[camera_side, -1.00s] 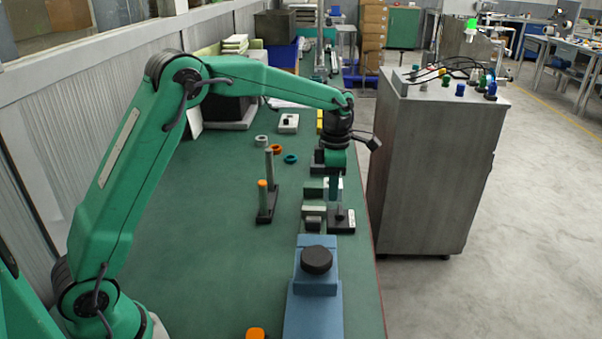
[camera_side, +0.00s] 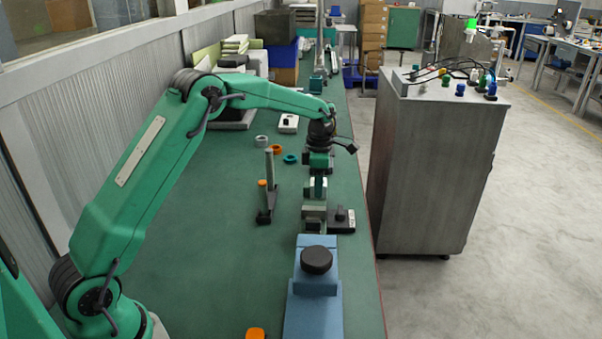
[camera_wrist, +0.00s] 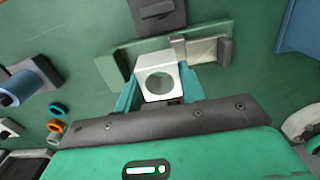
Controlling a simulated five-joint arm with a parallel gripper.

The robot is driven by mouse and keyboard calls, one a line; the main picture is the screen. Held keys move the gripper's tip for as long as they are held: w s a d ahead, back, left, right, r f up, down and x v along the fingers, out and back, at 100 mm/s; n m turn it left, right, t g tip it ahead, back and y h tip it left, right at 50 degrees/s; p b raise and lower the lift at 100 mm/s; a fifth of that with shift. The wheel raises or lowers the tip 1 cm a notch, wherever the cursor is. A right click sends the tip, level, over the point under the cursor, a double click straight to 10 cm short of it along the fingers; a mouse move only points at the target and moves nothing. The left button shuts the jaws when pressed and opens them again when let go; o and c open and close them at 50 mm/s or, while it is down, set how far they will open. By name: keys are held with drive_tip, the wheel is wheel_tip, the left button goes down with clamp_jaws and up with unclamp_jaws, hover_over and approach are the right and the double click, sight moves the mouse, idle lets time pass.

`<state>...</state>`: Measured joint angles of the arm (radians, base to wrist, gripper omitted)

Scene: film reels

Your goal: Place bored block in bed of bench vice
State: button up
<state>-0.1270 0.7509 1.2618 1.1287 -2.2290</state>
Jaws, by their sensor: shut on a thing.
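My gripper (camera_side: 318,176) is shut on the bored block (camera_side: 316,188), a pale block with a round hole. In the wrist view the block (camera_wrist: 150,70) sits between my teal fingertips, its hole facing the camera. In the side view, a low green-and-grey fixture (camera_side: 314,211), apparently the bench vice, is just in front of the held block. The wrist view shows its green part (camera_wrist: 120,62) and pale jaw (camera_wrist: 205,49) beyond the block. The block hides part of it, so I cannot tell whether they touch.
A dark base with a knob (camera_side: 341,222) is right of the fixture. A blue body with a black knob (camera_side: 316,260) stands in front.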

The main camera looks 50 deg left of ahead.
drive_tip(key=shift+w+a+f, duration=0.25)
drive_tip(key=shift+a+f, duration=0.15)
drive_tip(key=shift+a, duration=0.25)
drive_tip(key=shift+w+a+f, duration=0.25)
drive_tip(key=shift+a+f, duration=0.15)
drive_tip(key=shift+a, duration=0.2)
drive_tip(key=shift+f, duration=0.1)
drive_tip(key=shift+f, duration=1.9)
drive_tip(key=shift+f, duration=0.1)
drive_tip(key=o, duration=0.8)
wheel_tip(320, 180, up, 12)
drive_tip(key=shift+r, duration=0.1)
